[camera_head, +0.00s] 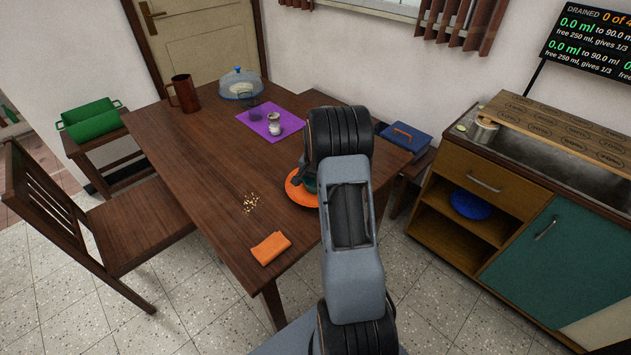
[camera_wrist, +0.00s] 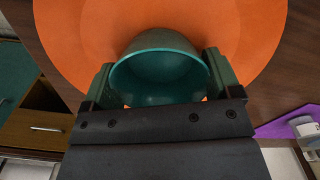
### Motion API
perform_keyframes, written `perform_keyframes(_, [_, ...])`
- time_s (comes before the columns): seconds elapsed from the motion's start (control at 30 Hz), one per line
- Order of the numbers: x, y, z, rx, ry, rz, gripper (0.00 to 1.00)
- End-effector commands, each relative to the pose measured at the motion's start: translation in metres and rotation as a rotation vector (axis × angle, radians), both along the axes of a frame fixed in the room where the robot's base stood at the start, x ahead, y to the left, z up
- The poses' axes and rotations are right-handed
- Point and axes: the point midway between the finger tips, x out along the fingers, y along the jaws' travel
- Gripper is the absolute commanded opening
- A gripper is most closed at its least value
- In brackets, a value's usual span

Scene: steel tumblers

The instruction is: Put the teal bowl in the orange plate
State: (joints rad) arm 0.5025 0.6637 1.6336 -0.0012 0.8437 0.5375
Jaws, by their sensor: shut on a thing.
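The teal bowl (camera_wrist: 160,72) is between the two fingers of my gripper (camera_wrist: 160,85) in the wrist view, with its opening toward the camera. My gripper is shut on the bowl. The orange plate (camera_wrist: 80,28) lies behind the bowl in the wrist view, and the bowl is over it. I cannot tell whether the bowl touches the plate. In the head view the orange plate (camera_head: 298,190) lies on the table, and my arm hides its right part.
The brown table (camera_head: 200,160) holds an orange cloth (camera_head: 270,248), scattered crumbs (camera_head: 250,202), a brown pitcher (camera_head: 184,94), a domed cover (camera_head: 240,83) and a purple mat (camera_head: 258,132) with a small jar (camera_head: 274,124). A wooden chair (camera_head: 90,220) stands at the left.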

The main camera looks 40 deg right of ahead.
Motion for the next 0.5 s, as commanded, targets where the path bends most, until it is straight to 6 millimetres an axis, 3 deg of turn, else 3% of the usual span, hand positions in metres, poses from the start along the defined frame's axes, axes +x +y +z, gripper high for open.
perform_keyframes(0.1, [0.0, 0.0001, -0.0041, 0.0, 0.0, 0.0, 0.6])
perform_keyframes(0.13, [-0.0001, 0.0001, -0.0033, 0.0, 0.0, 0.0, 0.85])
perform_keyframes(0.27, [-0.0001, 0.0002, -0.0028, 0.0, 0.0, 0.0, 0.98])
perform_keyframes(0.5, [-0.0001, 0.0001, -0.0018, 0.0, 0.0, 0.0, 1.0])
